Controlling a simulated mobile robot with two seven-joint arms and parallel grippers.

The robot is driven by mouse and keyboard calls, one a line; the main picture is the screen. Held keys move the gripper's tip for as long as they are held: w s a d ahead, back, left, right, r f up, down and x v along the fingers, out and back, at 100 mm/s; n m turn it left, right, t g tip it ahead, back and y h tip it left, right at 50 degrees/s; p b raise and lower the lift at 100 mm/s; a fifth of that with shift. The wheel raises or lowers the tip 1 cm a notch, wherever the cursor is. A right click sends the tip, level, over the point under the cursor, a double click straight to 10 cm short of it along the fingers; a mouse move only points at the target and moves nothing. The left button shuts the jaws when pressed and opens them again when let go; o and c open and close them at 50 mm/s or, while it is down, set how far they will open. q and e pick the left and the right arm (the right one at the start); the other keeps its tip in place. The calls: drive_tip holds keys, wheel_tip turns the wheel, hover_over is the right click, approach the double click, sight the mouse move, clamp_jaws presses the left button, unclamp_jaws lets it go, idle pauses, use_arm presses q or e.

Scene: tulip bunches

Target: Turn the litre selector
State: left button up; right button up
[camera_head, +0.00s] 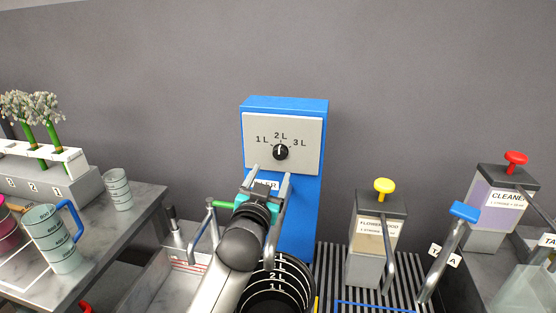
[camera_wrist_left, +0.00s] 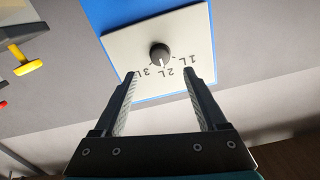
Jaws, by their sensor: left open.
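The litre selector is a black round knob (camera_head: 280,153) on a pale grey plate (camera_head: 306,163), marked 1L, 2L and 3L, at the top of a blue dispenser (camera_head: 314,190). Its white pointer mark appears to point up at 2L. My left gripper (camera_head: 271,172) is open and empty, just below and in front of the knob. In the left wrist view the knob (camera_wrist_left: 160,53) shows upside down, beyond and between the open fingertips (camera_wrist_left: 160,73), which appear clear of it. My right gripper is not in view.
A black bucket (camera_head: 284,304) with litre marks stands below my left arm. A yellow-topped flower food dispenser (camera_head: 370,240) and a red-topped cleaner dispenser (camera_head: 490,235) stand right. A measuring jug (camera_head: 54,240), cup (camera_head: 118,190) and flower rack (camera_head: 60,185) are left. The wall behind is bare.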

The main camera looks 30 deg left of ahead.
sight(279, 156)
use_arm(q)
drive_tip(key=b+x, duration=0.1)
drive_tip(key=x, duration=0.8)
clamp_jaws()
idle(0.5)
